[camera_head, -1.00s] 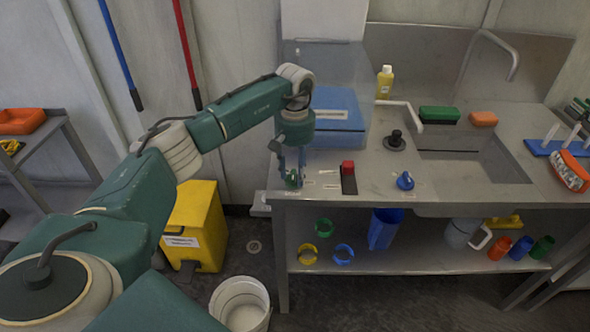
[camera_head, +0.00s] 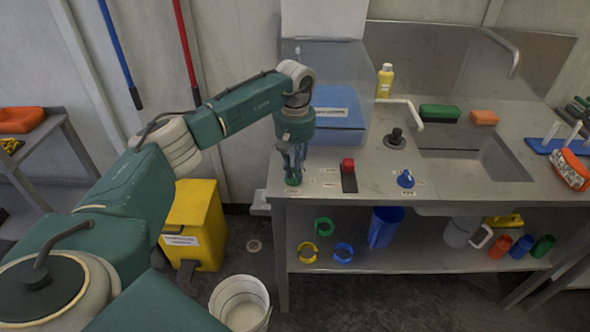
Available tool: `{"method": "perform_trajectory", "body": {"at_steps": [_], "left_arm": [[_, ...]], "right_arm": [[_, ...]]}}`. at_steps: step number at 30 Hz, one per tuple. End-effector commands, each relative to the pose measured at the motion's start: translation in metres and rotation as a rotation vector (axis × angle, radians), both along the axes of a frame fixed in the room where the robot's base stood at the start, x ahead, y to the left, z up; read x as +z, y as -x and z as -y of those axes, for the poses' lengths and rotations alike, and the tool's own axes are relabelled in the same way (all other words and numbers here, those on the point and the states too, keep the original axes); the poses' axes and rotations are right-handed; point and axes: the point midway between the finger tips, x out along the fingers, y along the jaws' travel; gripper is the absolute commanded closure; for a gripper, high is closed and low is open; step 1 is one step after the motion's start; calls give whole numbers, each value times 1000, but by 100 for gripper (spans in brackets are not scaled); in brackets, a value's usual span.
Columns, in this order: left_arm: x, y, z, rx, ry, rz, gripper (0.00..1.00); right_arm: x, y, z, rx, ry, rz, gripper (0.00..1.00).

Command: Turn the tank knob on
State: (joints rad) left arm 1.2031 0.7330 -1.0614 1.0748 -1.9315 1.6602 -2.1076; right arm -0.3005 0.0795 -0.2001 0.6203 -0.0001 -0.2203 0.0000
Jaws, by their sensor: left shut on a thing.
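A green knob (camera_head: 293,181) sits on the front left corner of the steel counter (camera_head: 330,187). My left gripper (camera_head: 293,176) points down over it and is shut on it; the fingers hide part of the knob. A blue knob (camera_head: 405,179) stands on the counter's front edge further right, clear of the gripper. Small labels lie beside both knobs, too small to read, so I cannot tell from them which is the tank knob. My right gripper is not in view.
A red switch (camera_head: 347,166) on a dark base stands between the knobs. Behind are a blue tank (camera_head: 337,127) with a clear cover and a black knob (camera_head: 396,138). A sink (camera_head: 470,160) is to the right. A yellow bin (camera_head: 195,225) and white bucket (camera_head: 240,304) stand on the floor.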

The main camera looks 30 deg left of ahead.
Motion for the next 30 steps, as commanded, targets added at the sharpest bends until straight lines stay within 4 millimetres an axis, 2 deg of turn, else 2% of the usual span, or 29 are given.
{"method": "perform_trajectory", "body": {"at_steps": [30], "left_arm": [[2,-2,-5,961,0,3,100]], "right_arm": [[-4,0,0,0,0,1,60]]}}
